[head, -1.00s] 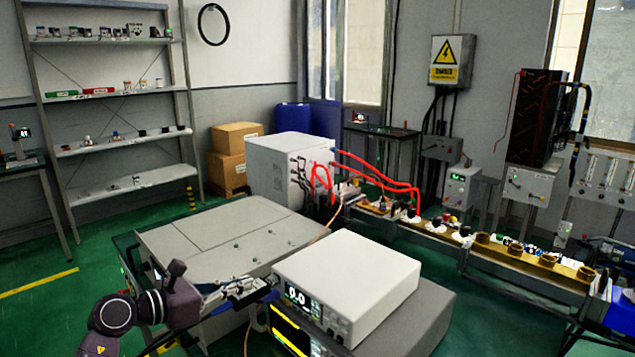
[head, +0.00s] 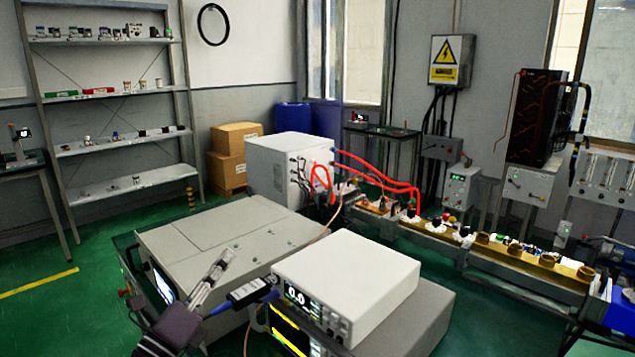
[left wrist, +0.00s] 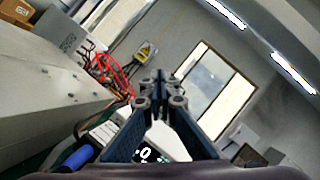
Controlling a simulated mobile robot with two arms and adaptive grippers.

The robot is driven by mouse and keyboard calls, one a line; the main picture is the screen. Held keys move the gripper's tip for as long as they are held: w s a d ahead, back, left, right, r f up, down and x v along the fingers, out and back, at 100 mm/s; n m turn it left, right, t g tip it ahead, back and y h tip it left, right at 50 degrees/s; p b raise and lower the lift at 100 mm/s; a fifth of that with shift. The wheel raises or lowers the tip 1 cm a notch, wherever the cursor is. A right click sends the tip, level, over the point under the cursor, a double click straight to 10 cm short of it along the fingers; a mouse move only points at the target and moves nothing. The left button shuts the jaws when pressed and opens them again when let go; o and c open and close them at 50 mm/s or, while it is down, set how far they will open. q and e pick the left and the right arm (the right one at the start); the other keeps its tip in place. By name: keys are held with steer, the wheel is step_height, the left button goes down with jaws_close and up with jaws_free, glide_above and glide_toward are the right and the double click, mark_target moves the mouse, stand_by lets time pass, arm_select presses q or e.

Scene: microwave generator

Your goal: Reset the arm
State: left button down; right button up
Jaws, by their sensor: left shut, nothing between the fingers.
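My left gripper (head: 226,258) is in the lower middle of the head view, pointing up and to the right in front of the large grey cabinet. In the left wrist view its fingers meet at the tips (left wrist: 159,78), shut and empty. A black connector with blue ends (head: 247,292) is just right of the gripper in the head view, at the left of the white instrument. A blue piece (left wrist: 72,160) shows at the lower left of the wrist view. My right gripper is in neither view.
The white instrument (head: 348,283) with a lit display sits on a grey unit (head: 412,325). The large grey cabinet (head: 225,232) is behind the gripper. A bench (head: 515,268) with red cables and brass parts runs to the right. Green floor is open at left.

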arm_select(q)
steer(key=s+a+f+n+g+y, duration=0.2)
steer(key=s+a+f+n+y, duration=0.45)
steer(key=n, duration=0.55)
steer(key=s+a+f+n+g+y, duration=0.25)
steer(key=a+f+n+y, duration=0.35)
steer(key=f+n+y, duration=0.35)
steer(key=s+d+f+n+g+h, duration=0.3)
steer(key=s+f+n+g, duration=0.3)
steer(key=s+f, duration=0.55)
steer(key=s+d+f+n+g+h, duration=0.1)
steer(key=s+d+f+g+h, duration=0.2)
steer(key=s, duration=0.5)
steer(key=s+d+f+n+g, duration=0.2)
steer(key=s+d+f+g, duration=0.15)
steer(key=s, duration=0.45)
step_height(320, 180, down, 27)
steer(key=s, duration=0.2)
steer(key=s+a+f+g, duration=0.2)
steer(key=s+f, duration=1.4)
steer(key=s, duration=0.1)
steer(key=shift+s+f+m, duration=0.15)
steer(key=shift+s+m, duration=0.1)
steer(key=shift+m, duration=0.2)
